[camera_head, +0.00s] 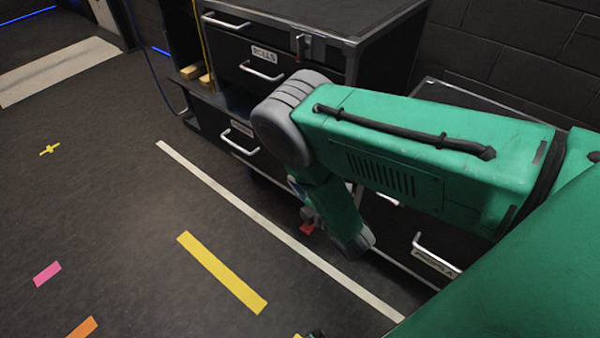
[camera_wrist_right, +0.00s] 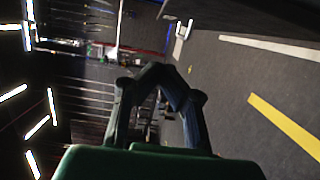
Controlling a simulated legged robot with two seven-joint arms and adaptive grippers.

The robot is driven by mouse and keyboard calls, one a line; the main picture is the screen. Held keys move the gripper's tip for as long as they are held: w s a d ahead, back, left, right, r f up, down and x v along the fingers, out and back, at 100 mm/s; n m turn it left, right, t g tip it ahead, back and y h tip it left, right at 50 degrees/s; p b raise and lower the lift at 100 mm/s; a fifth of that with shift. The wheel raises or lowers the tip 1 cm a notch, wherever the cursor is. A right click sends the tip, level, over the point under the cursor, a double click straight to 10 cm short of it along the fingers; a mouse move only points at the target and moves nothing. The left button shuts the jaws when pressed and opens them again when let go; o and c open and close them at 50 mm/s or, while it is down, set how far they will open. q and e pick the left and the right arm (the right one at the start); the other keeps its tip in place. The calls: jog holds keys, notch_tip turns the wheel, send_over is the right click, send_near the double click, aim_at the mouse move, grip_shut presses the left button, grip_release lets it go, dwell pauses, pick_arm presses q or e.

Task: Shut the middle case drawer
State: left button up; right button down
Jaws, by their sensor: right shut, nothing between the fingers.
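A dark case with a grey-edged top (camera_head: 345,41) stands at the upper middle of the head view. Its drawers carry pale bar handles, and the one labelled like "BOLTS" (camera_head: 264,54) has a handle (camera_head: 262,72). A lower drawer handle (camera_head: 238,142) shows left of my green right arm. Another labelled drawer handle (camera_head: 437,255) shows at the lower right. My arm hides much of the fronts between, so I cannot tell which drawer is the middle one or how far it stands out. My right gripper (camera_wrist_right: 163,78) is shut and empty in the wrist view.
A white floor line (camera_head: 270,218) runs along the drawer fronts. Yellow tape (camera_head: 222,272) and a pink patch (camera_head: 47,273) lie on the open dark floor at left. A pale handle (camera_wrist_right: 183,28) shows beyond the gripper in the wrist view. A block wall stands behind.

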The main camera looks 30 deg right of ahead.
jog(key=w+d+b, duration=0.2)
jog(key=w, duration=0.8)
jog(key=shift+d, duration=0.4)
jog(key=shift+a, duration=0.1)
jog(key=shift+b, duration=0.3)
jog(key=w+d+b, duration=0.2)
jog(key=w+d, duration=0.1)
jog(key=d, duration=0.5)
jog(key=shift+d, duration=0.3)
jog(key=shift+a, duration=0.15)
